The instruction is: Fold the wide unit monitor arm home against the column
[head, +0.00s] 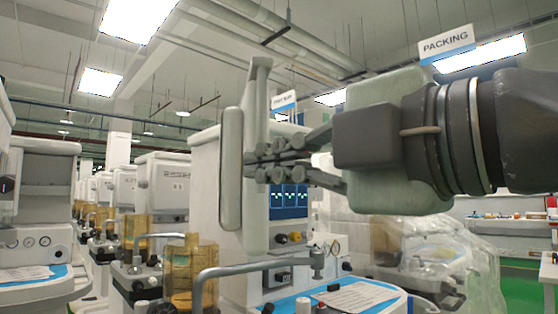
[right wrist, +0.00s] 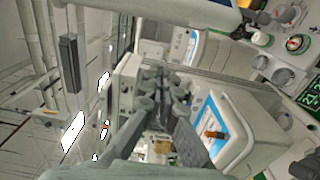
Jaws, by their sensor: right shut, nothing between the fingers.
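The wide unit (head: 205,155) stands in the middle of the head view, with a blue display and knobs on its front. A pale upright slab (head: 231,170), seen nearly edge-on, stands in front of it beside a grey upright post (head: 257,100). These look like its monitor and monitor arm, but I cannot tell the joint between them. My right gripper (head: 262,164) comes in from the right, fingers shut and empty, overlapping the post; contact is unclear. Its closed fingers also show in the right wrist view (right wrist: 150,92). My left gripper is not in view.
A grey bent rail (head: 245,268) and a blue-and-white worktop (head: 345,300) lie below the gripper. Amber canisters (head: 190,265) and more carts (head: 40,200) line the left. A plastic-wrapped unit (head: 430,260) stands at the right.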

